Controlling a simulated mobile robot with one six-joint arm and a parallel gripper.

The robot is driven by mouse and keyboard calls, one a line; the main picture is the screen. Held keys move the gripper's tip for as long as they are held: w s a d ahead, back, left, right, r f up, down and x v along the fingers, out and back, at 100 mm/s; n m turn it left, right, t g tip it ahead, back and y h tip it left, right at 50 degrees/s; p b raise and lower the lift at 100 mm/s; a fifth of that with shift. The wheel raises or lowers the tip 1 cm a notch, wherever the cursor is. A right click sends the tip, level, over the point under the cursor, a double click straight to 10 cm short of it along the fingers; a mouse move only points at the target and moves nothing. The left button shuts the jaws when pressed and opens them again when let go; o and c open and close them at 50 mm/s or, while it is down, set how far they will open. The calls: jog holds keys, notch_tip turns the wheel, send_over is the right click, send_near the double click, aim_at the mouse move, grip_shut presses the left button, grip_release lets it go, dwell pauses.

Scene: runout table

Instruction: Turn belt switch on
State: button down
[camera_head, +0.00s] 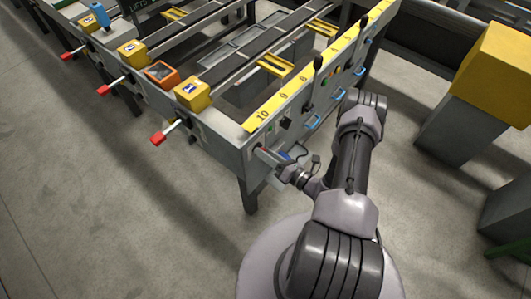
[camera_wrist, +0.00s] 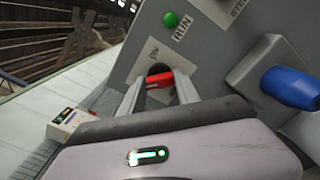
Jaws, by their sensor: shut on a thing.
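The panel with the switch is on the near end of the grey runout table (camera_head: 235,135). In the wrist view a red switch handle (camera_wrist: 160,79) sits in a dark round opening, below a small label that I cannot read for certain. My gripper (camera_wrist: 158,90) reaches the panel with its two fingers on either side of the red handle, shut on it.
Beside the switch are a green light (camera_wrist: 171,19) marked RUN and a blue knob (camera_wrist: 290,87) on a grey housing. A small white box (camera_wrist: 70,122) shows at left. A yellow-topped block (camera_head: 495,65) stands at right. Red-tipped levers (camera_head: 158,139) stick out at left.

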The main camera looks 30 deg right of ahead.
jog(key=shift+m+b, duration=0.85)
jog(key=shift+m, duration=8.05)
jog(key=c, duration=0.9)
grip_release()
